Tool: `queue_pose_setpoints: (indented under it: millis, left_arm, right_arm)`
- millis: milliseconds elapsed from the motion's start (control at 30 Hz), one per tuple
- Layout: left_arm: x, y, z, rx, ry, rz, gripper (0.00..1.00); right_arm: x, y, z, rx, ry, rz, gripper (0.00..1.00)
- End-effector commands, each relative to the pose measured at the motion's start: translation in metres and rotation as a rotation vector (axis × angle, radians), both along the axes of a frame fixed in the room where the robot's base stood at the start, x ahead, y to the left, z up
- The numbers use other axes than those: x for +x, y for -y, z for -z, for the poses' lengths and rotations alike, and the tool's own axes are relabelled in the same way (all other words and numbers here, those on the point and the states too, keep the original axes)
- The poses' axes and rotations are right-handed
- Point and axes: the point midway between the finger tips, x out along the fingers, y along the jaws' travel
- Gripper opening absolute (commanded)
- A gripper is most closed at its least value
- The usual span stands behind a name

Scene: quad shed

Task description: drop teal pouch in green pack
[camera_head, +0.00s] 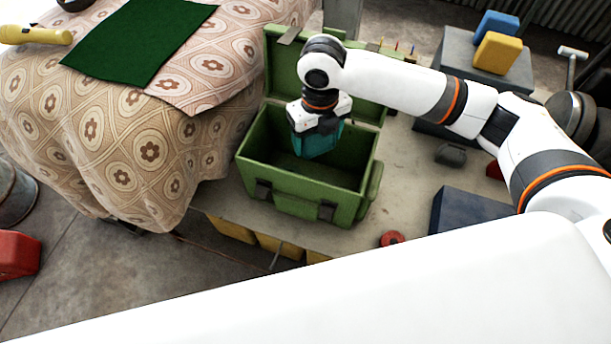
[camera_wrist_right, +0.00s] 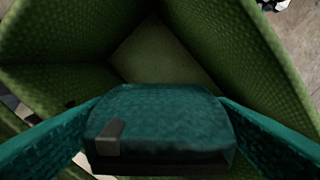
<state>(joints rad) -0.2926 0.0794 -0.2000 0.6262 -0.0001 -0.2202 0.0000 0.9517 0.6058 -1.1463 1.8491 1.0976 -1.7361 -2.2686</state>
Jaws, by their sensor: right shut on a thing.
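The green pack (camera_head: 370,198) stands open on the bench with its lid raised at the back. The teal pouch (camera_head: 318,142) hangs from my right gripper (camera_head: 320,122), at the opening of the pack. My right gripper is shut on the pouch and points down into the pack. In the right wrist view the teal pouch (camera_wrist_right: 165,112) is close below the camera, with the green walls of the pack (camera_wrist_right: 245,50) around it and bare floor of the pack beyond. I cannot tell how far the pouch is below the rim. My left gripper is not in view.
A patterned cloth (camera_head: 150,150) covers a surface at left, with a dark green mat (camera_head: 140,40) and a yellow flashlight-like item (camera_head: 35,35). A dark blue block (camera_head: 465,210) and a red ring (camera_head: 392,238) lie right of the pack. Yellow and blue blocks sit on a grey box (camera_head: 465,60) behind.

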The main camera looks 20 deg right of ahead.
Motion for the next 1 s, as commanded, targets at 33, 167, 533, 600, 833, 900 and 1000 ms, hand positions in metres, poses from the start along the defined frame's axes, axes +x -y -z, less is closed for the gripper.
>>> queue_pose_setpoints:
  millis: [33,167,533,600,833,900,1000]
  left_arm:
    - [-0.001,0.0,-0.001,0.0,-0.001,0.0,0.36]
    - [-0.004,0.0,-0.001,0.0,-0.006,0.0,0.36]
    - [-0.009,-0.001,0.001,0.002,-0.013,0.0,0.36]
    - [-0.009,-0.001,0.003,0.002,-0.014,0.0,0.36]
    - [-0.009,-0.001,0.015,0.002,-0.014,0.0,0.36]
    - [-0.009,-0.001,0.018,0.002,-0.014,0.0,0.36]
    - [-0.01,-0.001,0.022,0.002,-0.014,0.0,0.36]
  right_arm:
    - [0.0,0.0,-0.001,0.0,0.001,0.0,0.54]
    - [0.0,0.0,-0.001,0.0,0.001,0.0,0.87]
    - [0.0,0.0,-0.003,0.001,0.001,0.0,1.0]
    - [0.001,0.0,-0.009,0.003,0.002,0.001,1.0]
    - [0.001,-0.001,-0.052,0.003,0.007,-0.001,1.0]
    - [0.001,-0.001,-0.068,0.003,0.007,-0.002,1.0]
    - [0.001,0.0,-0.088,0.001,0.006,0.0,1.0]
